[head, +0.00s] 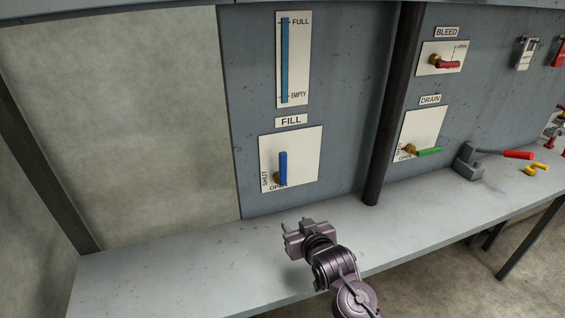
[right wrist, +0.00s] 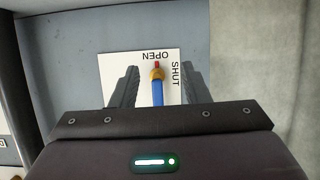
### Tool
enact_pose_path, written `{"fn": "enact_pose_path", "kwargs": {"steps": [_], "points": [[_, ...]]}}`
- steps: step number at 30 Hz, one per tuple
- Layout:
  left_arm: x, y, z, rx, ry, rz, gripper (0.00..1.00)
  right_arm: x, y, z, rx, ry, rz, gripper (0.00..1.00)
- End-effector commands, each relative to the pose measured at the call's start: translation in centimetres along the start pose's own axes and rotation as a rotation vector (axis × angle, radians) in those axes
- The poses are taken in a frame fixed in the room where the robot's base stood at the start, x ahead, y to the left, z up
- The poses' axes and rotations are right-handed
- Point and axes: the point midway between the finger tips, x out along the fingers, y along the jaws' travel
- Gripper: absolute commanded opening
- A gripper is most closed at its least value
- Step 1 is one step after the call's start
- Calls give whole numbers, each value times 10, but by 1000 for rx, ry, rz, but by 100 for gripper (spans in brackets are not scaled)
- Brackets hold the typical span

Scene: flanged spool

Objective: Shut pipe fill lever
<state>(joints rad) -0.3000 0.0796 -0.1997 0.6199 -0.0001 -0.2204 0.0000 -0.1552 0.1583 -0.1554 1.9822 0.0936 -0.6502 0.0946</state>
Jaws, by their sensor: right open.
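The blue fill lever (head: 283,167) points straight up from its brass pivot on a white plate (head: 306,153) under the FILL label (head: 291,121). SHUT is printed along the plate's left side and OPEN at its bottom. My right gripper (head: 298,224) is below the plate, over the bench, apart from the lever. In the right wrist view the picture is upside down, and the blue lever (right wrist: 157,92) lies between the two open fingers of the right gripper (right wrist: 155,88), with no contact visible. My left gripper is not in view.
The bench (head: 190,262) runs below the panel and is mostly clear at left. A dark vertical pipe (head: 391,110) stands right of the fill plate. Further right are the green drain lever (head: 428,152), the red bleed lever (head: 449,64) and a grey tool with a red handle (head: 517,155).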

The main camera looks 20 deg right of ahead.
Motion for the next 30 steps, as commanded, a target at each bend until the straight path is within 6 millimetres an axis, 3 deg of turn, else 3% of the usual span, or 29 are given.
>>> {"fn": "enact_pose_path", "kwargs": {"steps": [1, 3, 6, 9, 14, 21, 30], "points": [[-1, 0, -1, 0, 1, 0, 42, 7, 3, -25, 5, 78, 4, 42], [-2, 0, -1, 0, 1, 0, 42, 13, 7, -56, 12, 186, 9, 42], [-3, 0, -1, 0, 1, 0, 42, 18, 11, -93, 20, 316, 11, 42], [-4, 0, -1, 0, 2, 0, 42, 19, 13, -113, 24, 389, 12, 42], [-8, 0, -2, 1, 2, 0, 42, 29, 14, -124, 25, 409, 12, 42], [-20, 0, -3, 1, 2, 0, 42, 63, 14, -139, 24, 407, 12, 42], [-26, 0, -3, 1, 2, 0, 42, 88, 14, -147, 25, 405, 12, 42]]}}
